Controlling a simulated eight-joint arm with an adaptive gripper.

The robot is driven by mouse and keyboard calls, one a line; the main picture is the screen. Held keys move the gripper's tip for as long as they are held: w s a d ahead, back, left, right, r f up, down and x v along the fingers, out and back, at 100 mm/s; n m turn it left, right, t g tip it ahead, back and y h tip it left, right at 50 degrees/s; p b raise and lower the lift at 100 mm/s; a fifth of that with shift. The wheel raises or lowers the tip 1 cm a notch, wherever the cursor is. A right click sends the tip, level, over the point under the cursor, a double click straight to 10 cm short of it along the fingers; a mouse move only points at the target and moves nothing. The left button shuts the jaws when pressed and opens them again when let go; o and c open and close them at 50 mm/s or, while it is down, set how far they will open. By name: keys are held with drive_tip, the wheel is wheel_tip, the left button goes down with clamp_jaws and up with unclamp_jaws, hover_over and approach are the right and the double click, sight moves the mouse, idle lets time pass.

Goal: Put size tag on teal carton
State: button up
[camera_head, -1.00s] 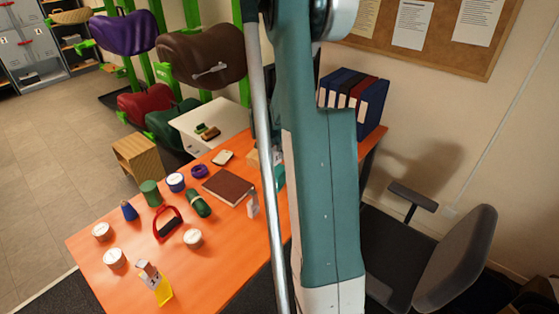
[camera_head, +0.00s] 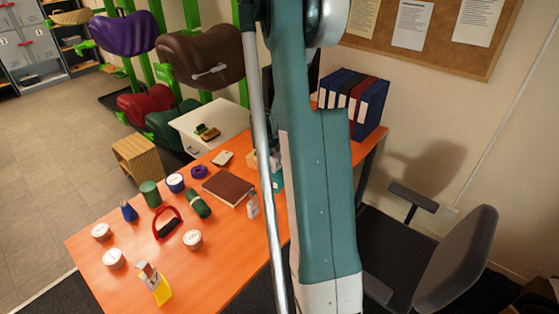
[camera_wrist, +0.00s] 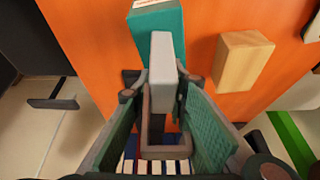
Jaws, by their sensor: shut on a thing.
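The teal carton (camera_wrist: 172,24) stands on the orange desk at the top of the wrist view, with a pale label on its upper end. A teal sliver of it (camera_head: 278,183) shows beside my arm in the head view. My gripper (camera_wrist: 161,92) is shut on a pale grey block-like piece (camera_wrist: 162,58), seemingly the size tag. In the wrist view the piece overlaps the carton's near part. I cannot tell whether they touch. The piece's lower part is hidden between the fingers. My arm hides the gripper in the head view.
A wooden block (camera_wrist: 241,62) lies right of the carton in the wrist view. Binders (camera_head: 352,98) stand at the desk's back right. A brown notebook (camera_head: 228,187), a small white bottle (camera_head: 253,206) and several jars occupy the desk's left. A chair (camera_head: 465,260) stands at right.

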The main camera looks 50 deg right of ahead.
sight(273, 158)
drive_tip(key=shift+f, duration=0.1)
drive_tip(key=o, duration=0.9)
drive_tip(key=shift+p+v, duration=0.6)
drive_tip(key=shift+v, duration=5.55)
drive_tip(key=shift+d, duration=0.1)
